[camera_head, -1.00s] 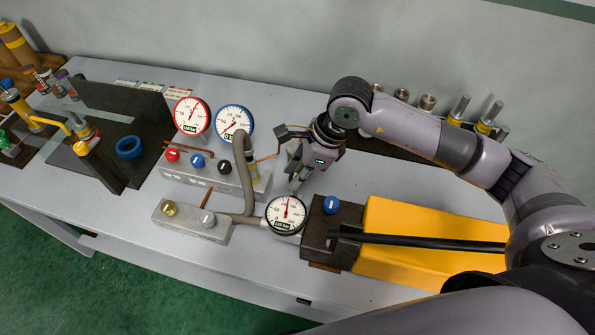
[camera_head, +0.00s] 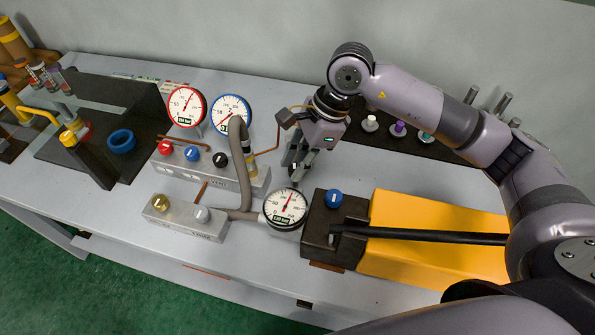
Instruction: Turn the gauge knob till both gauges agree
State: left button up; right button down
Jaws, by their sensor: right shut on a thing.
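A black-rimmed gauge (camera_head: 285,207) is tilted up in front of the pump block, its needle pointing up and slightly right. A red-rimmed gauge (camera_head: 187,107) stands behind on the manifold, its needle also up and slightly right. A blue-rimmed gauge (camera_head: 231,114) beside it has its needle toward lower left. The small readouts are hard to read. My right gripper (camera_head: 297,175) points down just behind the black-rimmed gauge, shut on a small part there, seemingly the gauge knob, mostly hidden by the fingers. My left gripper is out of view.
The manifold has red (camera_head: 166,147), blue (camera_head: 192,154) and black (camera_head: 220,160) knobs. A thick grey hose (camera_head: 240,165) rises left of my gripper. A dark block with a blue knob (camera_head: 334,198) and a yellow pump body (camera_head: 430,218) with a black lever (camera_head: 430,237) lie right.

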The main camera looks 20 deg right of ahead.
jog(key=n+b, duration=0.1)
jog(key=n+g+b, duration=0.1)
jog(key=b, duration=0.1)
jog(key=shift+w+f+n, duration=0.15)
jog(key=shift+n, duration=0.15)
jog(key=shift+n+g+b, duration=0.3)
jog(key=shift+n+b, duration=0.4)
jog(key=shift+b, duration=0.2)
jog(key=shift+r, duration=0.2)
jog(key=c, duration=1.4)
grip_release()
jog(key=v, duration=1.2)
jog(key=shift+a, duration=0.15)
